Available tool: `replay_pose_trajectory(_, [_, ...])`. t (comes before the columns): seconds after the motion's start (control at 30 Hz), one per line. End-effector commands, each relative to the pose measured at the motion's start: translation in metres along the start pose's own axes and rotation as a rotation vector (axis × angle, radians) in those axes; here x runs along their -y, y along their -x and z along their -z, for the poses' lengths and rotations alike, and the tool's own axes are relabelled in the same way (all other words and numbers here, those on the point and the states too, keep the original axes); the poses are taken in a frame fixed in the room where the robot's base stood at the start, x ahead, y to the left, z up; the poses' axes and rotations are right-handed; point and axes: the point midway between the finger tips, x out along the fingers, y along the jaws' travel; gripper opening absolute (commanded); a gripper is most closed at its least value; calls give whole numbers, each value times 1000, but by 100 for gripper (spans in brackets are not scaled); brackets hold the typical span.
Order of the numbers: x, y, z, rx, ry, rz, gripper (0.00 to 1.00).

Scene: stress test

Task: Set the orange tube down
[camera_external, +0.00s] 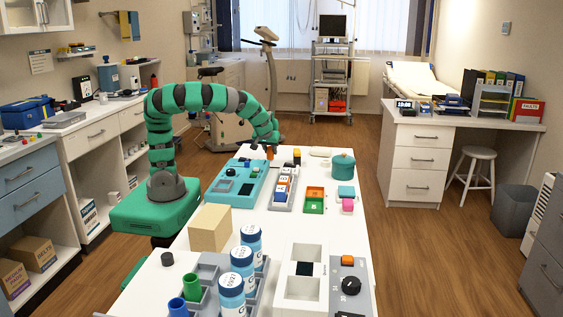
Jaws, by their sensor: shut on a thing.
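My gripper (268,146) is at the end of my green arm, over the far left part of the white table (330,222). It is shut on the orange tube (270,153), which shows as a small orange-brown piece just below the jaws. The tube is close above the far edge of the table, behind the teal panel. It is too small here to tell whether it touches the surface or how it is tilted.
Near the gripper are a teal panel (232,190), a grey rack with blocks (284,190), an orange and green tray (314,200) and a teal pot (343,167). Several blue-capped bottles (251,240) and a tan block (210,228) stand nearer. Bare tabletop shows between them.

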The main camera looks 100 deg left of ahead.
Motion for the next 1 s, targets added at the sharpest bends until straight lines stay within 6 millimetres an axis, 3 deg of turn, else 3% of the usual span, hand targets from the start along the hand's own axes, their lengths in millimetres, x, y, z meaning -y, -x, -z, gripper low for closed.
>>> replay_pose_trajectory(0.33, [0, -8, -5, 1, 0, 0, 3])
replay_pose_trajectory(0.37, [0, -7, -5, 1, 1, 0, 36])
replay_pose_trajectory(0.4, [0, -7, -4, 1, 1, 0, 47])
replay_pose_trajectory(0.43, [0, -7, -4, 1, 1, 0, 49])
replay_pose_trajectory(0.77, [0, -4, -2, 0, 1, 0, 49])
replay_pose_trajectory(1.0, [0, 30, 2, -1, 0, -2, 49])
